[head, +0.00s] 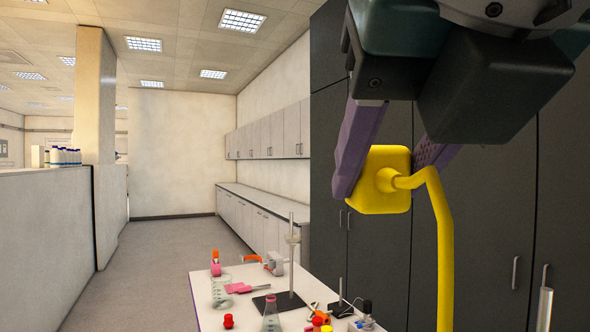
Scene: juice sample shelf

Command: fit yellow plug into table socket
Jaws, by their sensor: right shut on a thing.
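The yellow plug (377,181) is a rounded square block with a thick yellow cable (443,245) that bends down from its near face. My right gripper (392,160) comes in from the top right, and its purple fingers are shut on the plug, one on each side. The plug is held in the air, high in front of dark cabinets. No table socket can be made out; the cable's lower end runs out of the picture at the bottom. My left gripper is not in view.
A white table (205,300) at the bottom centre holds a stand (291,265), a beaker (221,292), a flask (271,316) and several small coloured items. Tall dark cabinets (480,230) fill the right side. The aisle floor (155,265) on the left is clear.

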